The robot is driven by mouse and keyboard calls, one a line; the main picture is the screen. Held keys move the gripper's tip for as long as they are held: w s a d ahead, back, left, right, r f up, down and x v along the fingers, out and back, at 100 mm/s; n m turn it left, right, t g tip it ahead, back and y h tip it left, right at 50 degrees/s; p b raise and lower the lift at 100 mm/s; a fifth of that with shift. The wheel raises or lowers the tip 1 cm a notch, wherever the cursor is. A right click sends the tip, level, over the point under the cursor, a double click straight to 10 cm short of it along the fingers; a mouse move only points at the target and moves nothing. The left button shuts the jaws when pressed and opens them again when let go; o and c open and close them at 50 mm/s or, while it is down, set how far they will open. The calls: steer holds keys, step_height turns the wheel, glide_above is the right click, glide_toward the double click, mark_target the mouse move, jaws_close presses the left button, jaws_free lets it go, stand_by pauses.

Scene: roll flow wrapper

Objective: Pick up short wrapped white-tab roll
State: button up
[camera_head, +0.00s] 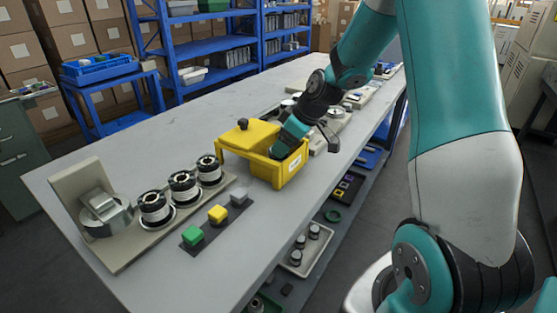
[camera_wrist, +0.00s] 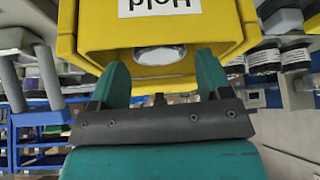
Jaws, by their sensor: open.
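A yellow box (camera_head: 262,170) stands on the table, and it shows upside down in the wrist view (camera_wrist: 90,35) with a white label reading "Hold". A pale round thing (camera_wrist: 160,54) shows in the box's opening; it may be the end of a roll, but no tab or wrapping can be made out. My gripper (camera_wrist: 160,72) is open, with its two teal fingers to either side of that round thing and nothing seen between them. In the head view the box hides my fingertips. I cannot pick out a short wrapped white-tab roll for certain.
Several dark rolls with white bands, one here (camera_head: 155,208), stand on a beige fixture at the left. A tray (camera_head: 306,250) with small rolls lies below the table.

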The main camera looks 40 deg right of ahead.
steer(key=x, duration=0.4)
steer(key=shift+w+f, duration=0.1)
steer(key=shift+f, duration=0.05)
steer(key=c, duration=0.8)
steer(key=shift+o, duration=0.2)
